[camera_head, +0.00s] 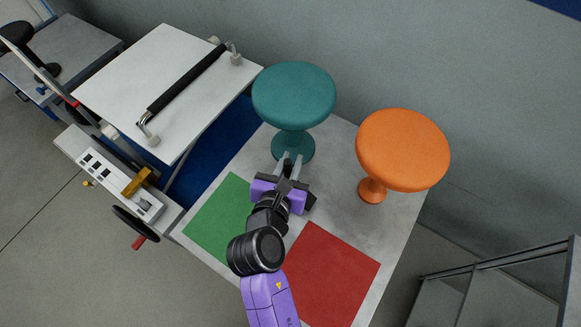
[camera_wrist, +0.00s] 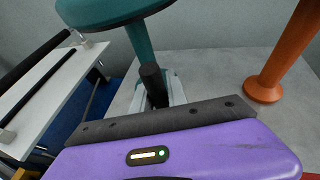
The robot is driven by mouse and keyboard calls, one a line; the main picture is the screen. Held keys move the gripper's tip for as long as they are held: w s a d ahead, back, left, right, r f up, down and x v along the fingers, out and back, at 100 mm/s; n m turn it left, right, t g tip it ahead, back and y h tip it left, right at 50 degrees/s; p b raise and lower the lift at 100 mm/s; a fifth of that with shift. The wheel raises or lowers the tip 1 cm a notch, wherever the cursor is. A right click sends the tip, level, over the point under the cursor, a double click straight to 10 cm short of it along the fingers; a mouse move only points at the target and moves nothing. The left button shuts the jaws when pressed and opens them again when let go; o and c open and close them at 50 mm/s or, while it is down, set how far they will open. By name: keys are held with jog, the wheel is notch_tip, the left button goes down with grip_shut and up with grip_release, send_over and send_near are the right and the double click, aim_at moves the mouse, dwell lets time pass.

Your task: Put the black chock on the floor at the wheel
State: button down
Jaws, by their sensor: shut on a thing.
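My gripper (camera_head: 290,163) reaches over the grey table, just in front of the teal stool's base. It is shut on a short black cylinder, which stands between the fingers in the wrist view (camera_wrist: 154,86). I cannot tell whether this cylinder is the black chock. The teal stool's stem (camera_wrist: 138,42) is close behind it; I cannot tell whether they touch. No other chock shows. No wheel on the floor can be made out; a dark handwheel with a red handle (camera_head: 136,226) is on the machine at the left.
The teal stool (camera_head: 294,95) and an orange stool (camera_head: 403,150) stand on the grey table (camera_head: 340,180), with a green square (camera_head: 218,215) and a red square (camera_head: 330,273). A white panel with a black bar (camera_head: 187,78) is at the upper left. Grey floor (camera_head: 45,210) shows at the left.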

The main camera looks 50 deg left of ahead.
jog(key=shift+s+f, duration=0.2)
jog(key=shift+f, duration=1.45)
jog(key=shift+f, duration=0.1)
jog(key=c, duration=1.3)
grip_release()
jog(key=v, duration=1.2)
jog(key=shift+b, duration=0.4)
jog(key=shift+d, duration=0.1)
